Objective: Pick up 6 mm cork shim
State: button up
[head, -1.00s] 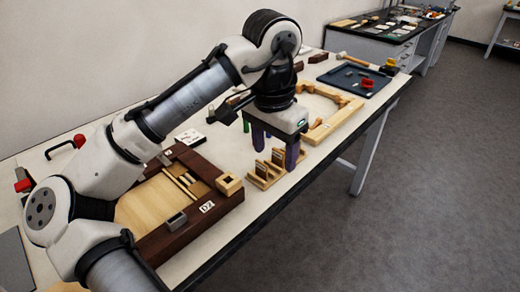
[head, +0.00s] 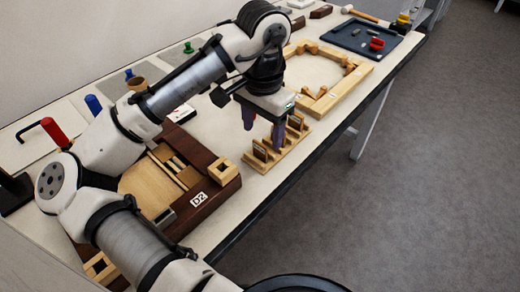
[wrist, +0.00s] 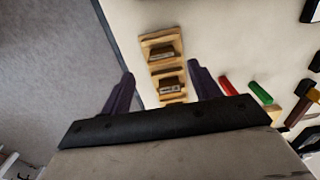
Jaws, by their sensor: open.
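A small pale wooden rack (head: 268,168) stands near the table's front edge and holds thin brown pieces upright in slots. One brown piece (head: 260,150) shows at its near end, another (head: 296,121) at its far end. In the wrist view the rack (wrist: 158,39) holds brown pieces with pale labels (wrist: 170,87). The labels are too small to read, so I cannot tell which piece is the 6 mm cork shim. My gripper (head: 263,137) is open and empty over the rack. In the wrist view its dark purple fingers (wrist: 160,70) lie either side of the rack's lower part.
A dark wooden frame marked D2 (head: 218,190) lies left of the rack. A pale wooden frame (head: 345,92) and a dark tray (head: 350,38) lie beyond it. Red (wrist: 228,87) and green (wrist: 261,92) pieces lie right of the gripper in the wrist view.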

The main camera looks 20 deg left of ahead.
aim_at(261, 159)
jog(key=f, duration=0.6)
jog(key=shift+a+f+p, duration=0.2)
jog(key=shift+a+p, duration=0.05)
jog(key=shift+p, duration=0.1)
jog(key=c, duration=1.1)
jog(key=shift+o, duration=0.2)
jog(key=shift+r, duration=0.15)
